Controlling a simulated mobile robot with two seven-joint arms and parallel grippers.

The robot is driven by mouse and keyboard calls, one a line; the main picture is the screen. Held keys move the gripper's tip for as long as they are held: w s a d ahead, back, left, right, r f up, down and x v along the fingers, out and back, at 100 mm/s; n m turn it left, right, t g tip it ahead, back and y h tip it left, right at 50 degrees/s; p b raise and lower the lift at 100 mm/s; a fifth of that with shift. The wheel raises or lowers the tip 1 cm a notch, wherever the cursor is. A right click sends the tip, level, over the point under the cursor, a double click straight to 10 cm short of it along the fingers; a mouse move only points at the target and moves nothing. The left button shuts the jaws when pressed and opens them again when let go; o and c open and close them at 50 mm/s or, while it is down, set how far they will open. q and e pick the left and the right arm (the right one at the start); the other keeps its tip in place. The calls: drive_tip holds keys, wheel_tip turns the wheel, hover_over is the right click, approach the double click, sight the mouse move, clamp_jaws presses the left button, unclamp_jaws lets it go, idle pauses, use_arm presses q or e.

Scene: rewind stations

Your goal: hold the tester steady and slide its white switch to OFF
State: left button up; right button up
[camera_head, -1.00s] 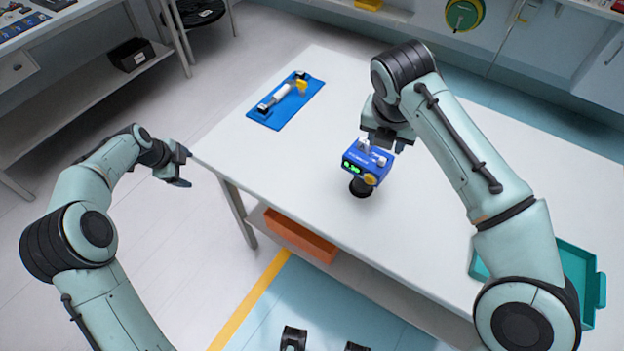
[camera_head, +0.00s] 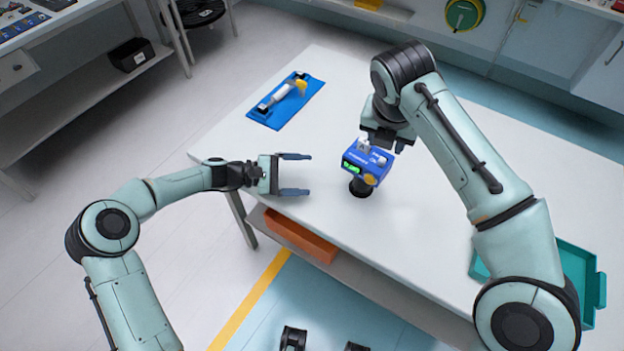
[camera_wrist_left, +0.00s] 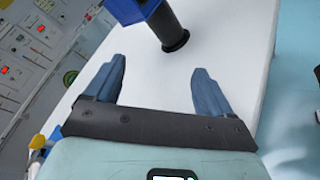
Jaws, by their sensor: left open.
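The blue tester (camera_head: 364,163) stands on a dark round base on the white table, with a lit green display and a yellow knob on its near side. White parts show on its top; I cannot tell which is the switch or its position. My left gripper (camera_head: 296,174) is open and empty, left of the tester and apart from it, fingers pointing at it. In the left wrist view the tester (camera_wrist_left: 136,8) and its black base (camera_wrist_left: 172,32) show beyond the open fingers. My right gripper (camera_head: 386,138) is right behind the tester; its fingertips are hidden.
A blue mat (camera_head: 275,118) with a white and yellow tool (camera_head: 284,92) lies at the table's far left. A teal tray (camera_head: 590,282) is at the right edge. An orange bin (camera_head: 300,236) sits on the shelf below. The table between left gripper and tester is clear.

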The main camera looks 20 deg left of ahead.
sight(364, 175)
use_arm(q)
drive_tip(key=n, duration=0.1)
drive_tip(key=d+n, duration=0.1)
drive_tip(key=n, duration=0.1)
drive_tip(key=d+n+h, duration=0.1)
drive_tip(key=n, duration=0.1)
drive_tip(key=shift+s+d+f+t, duration=0.1)
drive_tip(key=shift+s+f+t, duration=0.1)
drive_tip(key=shift+t, duration=0.1)
drive_tip(key=n, duration=0.1)
drive_tip(key=d+n, duration=0.1)
drive_tip(key=n, duration=0.1)
drive_tip(key=shift+s+h, duration=0.1)
drive_tip(key=shift+h, duration=0.3)
drive_tip(key=shift+d+n+t, duration=0.3)
drive_tip(key=shift+d+n, duration=0.1)
drive_tip(key=shift+n, duration=0.2)
drive_tip(key=x, duration=1.3)
